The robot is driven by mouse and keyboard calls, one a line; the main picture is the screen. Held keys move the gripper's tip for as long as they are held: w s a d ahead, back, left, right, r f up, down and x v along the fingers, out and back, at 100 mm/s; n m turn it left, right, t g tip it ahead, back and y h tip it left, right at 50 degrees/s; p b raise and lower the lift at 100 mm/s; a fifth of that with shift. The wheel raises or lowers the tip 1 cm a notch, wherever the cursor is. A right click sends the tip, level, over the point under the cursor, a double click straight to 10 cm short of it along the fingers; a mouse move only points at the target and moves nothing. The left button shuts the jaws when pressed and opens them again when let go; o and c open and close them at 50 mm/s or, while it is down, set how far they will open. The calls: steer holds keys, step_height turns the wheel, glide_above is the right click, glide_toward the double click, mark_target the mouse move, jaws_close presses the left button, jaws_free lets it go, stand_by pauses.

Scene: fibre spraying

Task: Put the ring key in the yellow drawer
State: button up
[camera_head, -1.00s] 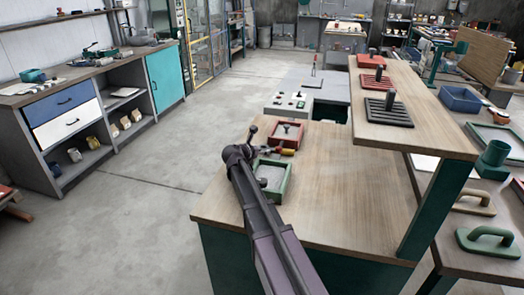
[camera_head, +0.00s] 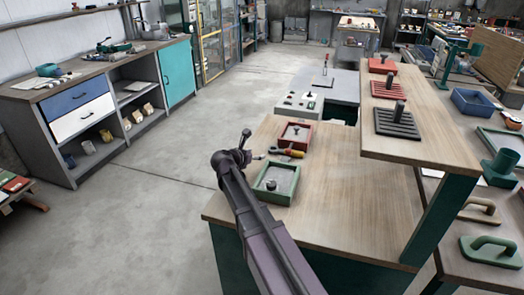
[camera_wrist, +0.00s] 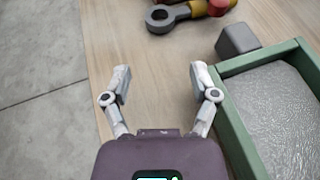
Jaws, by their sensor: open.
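A tool with a dark ring end (camera_wrist: 158,18) and a yellow and red handle lies on the wooden bench, near the top of the wrist view; it looks like the ring key. In the head view its handle (camera_head: 290,152) shows beside the red tray. My gripper (camera_wrist: 160,75) is open and empty, over the bench's left edge, with the ring end ahead of it. In the head view my arm's end (camera_head: 238,155) is left of the green tray, and the fingers are hard to make out. I see no yellow drawer.
A green tray (camera_wrist: 232,122) with grey filling stands close to my right finger, with a grey block (camera_wrist: 237,40) by its corner. A red tray (camera_head: 294,132) stands behind. A cabinet at left has a blue drawer (camera_head: 77,95) and a white drawer (camera_head: 83,118). The floor between is clear.

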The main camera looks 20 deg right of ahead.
steer(key=shift+s+a+r, duration=0.15)
steer(key=shift+s+a, duration=0.1)
steer(key=shift+a, duration=0.1)
stand_by(0.3)
